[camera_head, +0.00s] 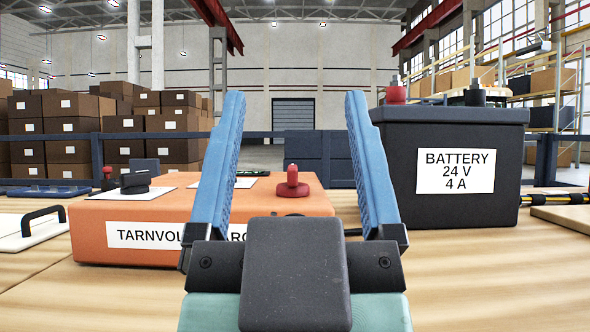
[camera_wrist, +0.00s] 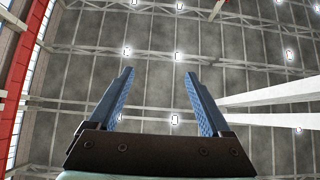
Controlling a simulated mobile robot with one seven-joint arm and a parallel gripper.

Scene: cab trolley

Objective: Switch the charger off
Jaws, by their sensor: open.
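The orange charger (camera_head: 285,203) sits on the wooden table, left of centre in the head view. Its front label starts with "TARNVOL"; my gripper hides part of it. On its top are a black rotary knob (camera_head: 135,183) on a white plate at the left and a red post (camera_head: 292,184) at the right. My gripper (camera_head: 295,96) is open and empty, its blue fingers pointing up in front of the charger, apart from the knob. In the wrist view my open gripper (camera_wrist: 159,73) shows against the ceiling only. The knob's setting is too small to read.
A black battery (camera_head: 450,200) labelled 24 V 4 A stands at the right, with a red clamp (camera_head: 396,95) on top. A white board with a black handle (camera_head: 42,220) lies at the far left. The table's (camera_head: 480,285) right front is clear.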

